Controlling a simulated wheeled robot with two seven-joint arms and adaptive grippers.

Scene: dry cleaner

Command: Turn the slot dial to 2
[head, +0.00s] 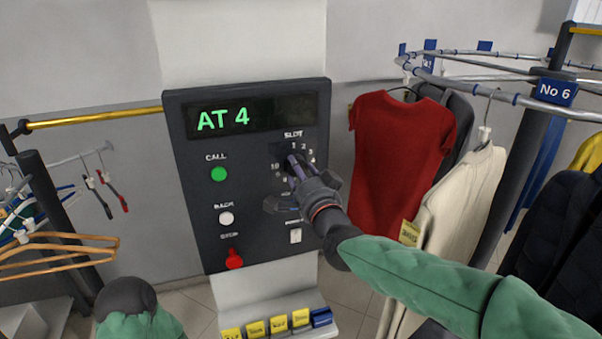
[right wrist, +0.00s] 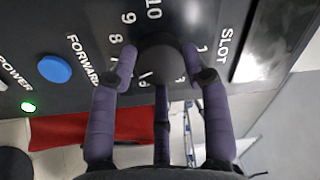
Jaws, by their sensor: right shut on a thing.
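The slot dial (right wrist: 160,45) is a dark round knob under the word SLOT on a dark control panel (head: 190,130). My right gripper (head: 293,165) has its fingers around the knob, shut on it; the fingers also show on both sides of the knob in the right wrist view (right wrist: 160,62). Numbers 1, 2, 3 and 10 show around the dial in the head view; others are covered by the gripper. I cannot make out a pointer on the knob. The green display (head: 223,119) reads AT 4.
The panel has a green CALL button (head: 219,174), a white BACK button (head: 226,218), a red STOP button (head: 234,260) and a blue FORWARD button (right wrist: 54,69). A red shirt (head: 398,145) hangs close right of the panel. Yellow and blue tags (head: 278,324) sit below.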

